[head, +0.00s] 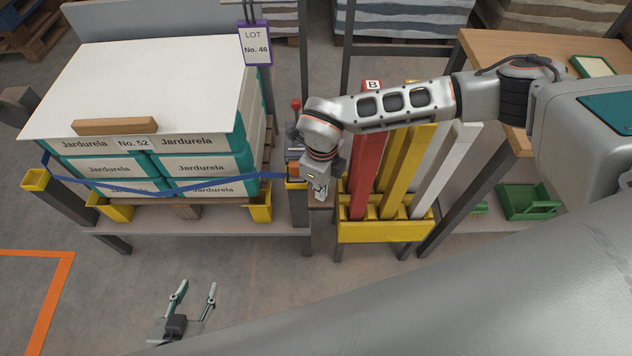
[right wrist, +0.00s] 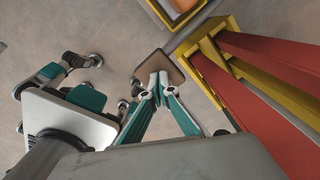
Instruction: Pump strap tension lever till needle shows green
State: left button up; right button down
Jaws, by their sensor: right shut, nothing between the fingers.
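A blue strap (head: 215,184) runs across the stacked sacks (head: 205,165) to a small fixture (head: 294,158) with orange and blue parts at the rack's right post. A red-knobbed upright stem (head: 296,104), perhaps the lever, stands just behind my right wrist. I cannot make out a needle or green zone. My right gripper (head: 320,190) points down beside the fixture, over a brown-topped post (head: 322,204). In the right wrist view its fingertips (right wrist: 158,80) are together and empty, in front of the brown post top (right wrist: 166,62). My left gripper (head: 193,292) is open and empty, low over the floor.
A yellow rack (head: 385,232) with red, yellow and white upright bars stands right of the post. A white board (head: 150,80) and a wooden block (head: 115,126) top the stack. A wooden table (head: 500,50) is at right, a green bin (head: 527,202) below. The front floor is clear.

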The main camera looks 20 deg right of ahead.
pick_arm(q)
notch_tip(320, 180, down, 4)
jog(key=s+b, duration=0.2)
pick_arm(e)
notch_tip(320, 180, down, 8)
jog(key=shift+r, duration=0.3)
jog(key=shift+w+r+p, duration=0.15)
jog(key=shift+r+p, duration=0.3)
jog(key=shift+r, duration=0.2)
notch_tip(320, 180, up, 8)
jog(key=p, duration=0.5)
jog(key=shift+f+p, duration=0.25)
jog(key=shift+p, duration=0.1)
jog(key=shift+r+p, duration=0.3)
jog(key=shift+r, duration=0.05)
pick_arm(q)
notch_tip(320, 180, up, 8)
jog(key=w, duration=0.2)
jog(key=shift+w+d+r, duration=0.2)
jog(key=shift+d, duration=0.1)
pick_arm(e)
jog(key=shift+f, duration=0.15)
